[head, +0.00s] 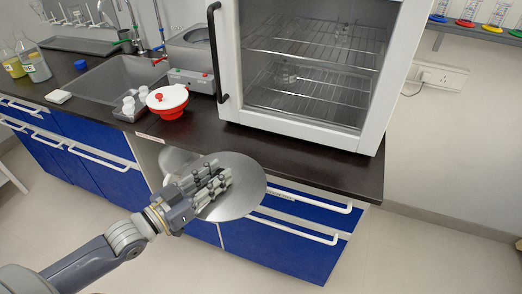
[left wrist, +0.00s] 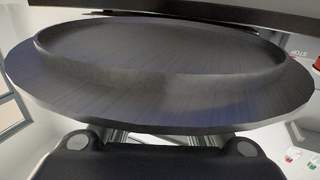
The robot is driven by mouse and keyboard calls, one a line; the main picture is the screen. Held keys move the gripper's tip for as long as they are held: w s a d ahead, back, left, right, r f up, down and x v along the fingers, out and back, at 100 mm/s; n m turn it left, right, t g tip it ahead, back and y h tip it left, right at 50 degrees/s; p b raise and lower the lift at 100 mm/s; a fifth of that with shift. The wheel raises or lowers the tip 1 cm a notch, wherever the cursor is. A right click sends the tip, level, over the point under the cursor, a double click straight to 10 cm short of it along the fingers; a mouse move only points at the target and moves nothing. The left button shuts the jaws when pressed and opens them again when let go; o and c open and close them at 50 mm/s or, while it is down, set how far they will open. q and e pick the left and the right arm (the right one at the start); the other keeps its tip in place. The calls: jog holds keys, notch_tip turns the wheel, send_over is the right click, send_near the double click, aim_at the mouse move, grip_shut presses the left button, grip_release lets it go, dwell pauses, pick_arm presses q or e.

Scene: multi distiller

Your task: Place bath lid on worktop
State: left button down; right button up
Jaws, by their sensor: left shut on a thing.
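The bath lid, a round grey metal disc (head: 247,185), is held in front of the worktop's front edge, before the blue drawers. My left gripper (head: 217,181) is shut on it, its fingers lying across the disc's left part. In the left wrist view the lid (left wrist: 160,95) fills most of the picture, with its raised round rim showing. The dark worktop (head: 285,150) runs behind the lid, with a narrow bare strip in front of the cabinet. The bath (head: 190,48) stands uncovered at the back, left of the cabinet. My right gripper is not in view.
A white glass-fronted cabinet (head: 310,124) takes up the worktop's right part. A sink (head: 100,78) and bottles (head: 33,62) are farther left.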

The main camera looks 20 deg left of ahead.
aim_at(250, 162)
pick_arm(q)
jog(key=x, duration=0.9)
jog(key=shift+w+d, duration=0.1)
jog(key=shift+w, duration=0.15)
jog(key=shift+x, duration=0.85)
jog(key=x, duration=0.3)
jog(key=shift+p, duration=0.3)
jog(key=shift+s+f, duration=0.1)
jog(key=shift+s, duration=0.1)
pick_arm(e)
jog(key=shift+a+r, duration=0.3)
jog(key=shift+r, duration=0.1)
pick_arm(q)
jog(key=c, duration=1.3)
grip_release()
jog(key=shift+f, duration=0.2)
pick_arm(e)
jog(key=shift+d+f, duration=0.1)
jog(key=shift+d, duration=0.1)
pick_arm(q)
jog(key=shift+r, duration=0.1)
